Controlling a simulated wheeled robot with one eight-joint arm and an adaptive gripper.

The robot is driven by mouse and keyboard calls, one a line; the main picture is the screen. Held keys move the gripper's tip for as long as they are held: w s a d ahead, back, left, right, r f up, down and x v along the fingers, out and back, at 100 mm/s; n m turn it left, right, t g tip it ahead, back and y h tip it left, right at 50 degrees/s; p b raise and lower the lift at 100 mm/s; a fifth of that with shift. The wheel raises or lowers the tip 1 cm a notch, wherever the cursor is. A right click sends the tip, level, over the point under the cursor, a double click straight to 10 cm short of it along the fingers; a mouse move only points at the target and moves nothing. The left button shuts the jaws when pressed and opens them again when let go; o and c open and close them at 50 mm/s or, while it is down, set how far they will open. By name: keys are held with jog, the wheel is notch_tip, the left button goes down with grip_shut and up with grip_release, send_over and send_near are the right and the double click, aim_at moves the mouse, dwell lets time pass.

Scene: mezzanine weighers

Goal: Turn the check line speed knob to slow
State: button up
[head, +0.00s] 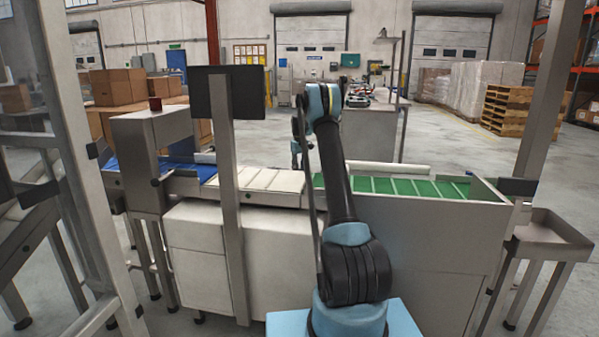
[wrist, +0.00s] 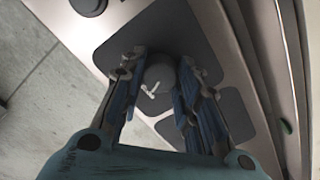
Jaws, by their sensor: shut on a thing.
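The speed knob (wrist: 158,78) is a round grey knob with a white pointer mark, set on a dark plate (wrist: 201,50) in the wrist view. My gripper (wrist: 159,84) has a finger on each side of the knob and is shut on it. The pointer mark slants toward the lower left of the picture. I cannot read any speed labels around it. In the head view my arm reaches over the conveyor line, and the gripper and knob are hidden behind it.
Another dark round control (wrist: 88,5) sits at the top left of the panel in the wrist view. In the head view, a green belt (head: 390,187) and a white belt (head: 270,180) run along the line. A dark screen on a post (head: 228,92) stands left of my arm.

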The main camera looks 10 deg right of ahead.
aim_at(300, 169)
jog(key=shift+n, duration=0.4)
jog(key=o, duration=1.1)
jog(key=shift+r, duration=0.1)
notch_tip(300, 169, up, 12)
jog(key=shift+w+f, duration=0.1)
jog(key=shift+f, duration=0.05)
